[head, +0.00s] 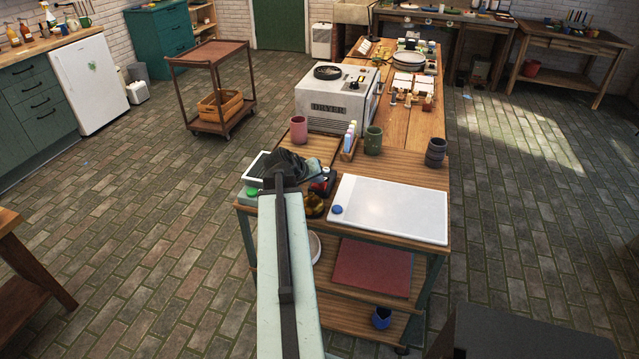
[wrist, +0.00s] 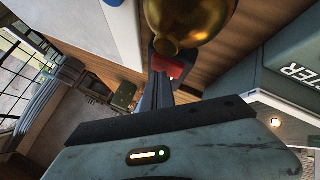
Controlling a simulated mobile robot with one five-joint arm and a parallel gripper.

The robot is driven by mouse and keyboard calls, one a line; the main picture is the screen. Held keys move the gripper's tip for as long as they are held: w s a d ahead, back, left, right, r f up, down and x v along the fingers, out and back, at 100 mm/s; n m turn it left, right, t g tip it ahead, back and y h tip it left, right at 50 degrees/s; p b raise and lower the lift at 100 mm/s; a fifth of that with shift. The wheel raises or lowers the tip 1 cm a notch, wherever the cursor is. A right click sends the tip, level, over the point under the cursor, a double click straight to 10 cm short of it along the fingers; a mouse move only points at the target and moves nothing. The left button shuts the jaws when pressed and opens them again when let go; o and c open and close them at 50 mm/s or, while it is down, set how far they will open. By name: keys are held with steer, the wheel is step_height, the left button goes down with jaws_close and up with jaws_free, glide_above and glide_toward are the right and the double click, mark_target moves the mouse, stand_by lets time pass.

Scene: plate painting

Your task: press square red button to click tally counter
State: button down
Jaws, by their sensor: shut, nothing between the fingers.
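A small dark device with a red part (head: 328,180) stands on the near end of the wooden table, just right of my gripper. In the wrist view a red block-like face (wrist: 172,68) on a grey body shows right at my fingertips; it is partly covered by a gold vessel and my fingers. My gripper (wrist: 160,82) is shut and empty, with its tips close to the red face. I cannot tell whether they touch it. In the head view my dark wrist hides the fingertips. No counter digits can be read.
The gold vessel (wrist: 185,22) is very close to my fingertips; it also shows in the head view (head: 314,206). A white board (head: 395,208) lies to the right. A device with a green button (head: 252,191) is at left. A pink cup (head: 298,130) and a dryer (head: 333,100) stand behind.

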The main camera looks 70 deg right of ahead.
mark_target(317, 186)
steer(key=shift+r+p, duration=0.85)
steer(key=shift+r, duration=0.05)
step_height(317, 186, up, 5)
steer(key=p, duration=0.5)
stand_by(0.4)
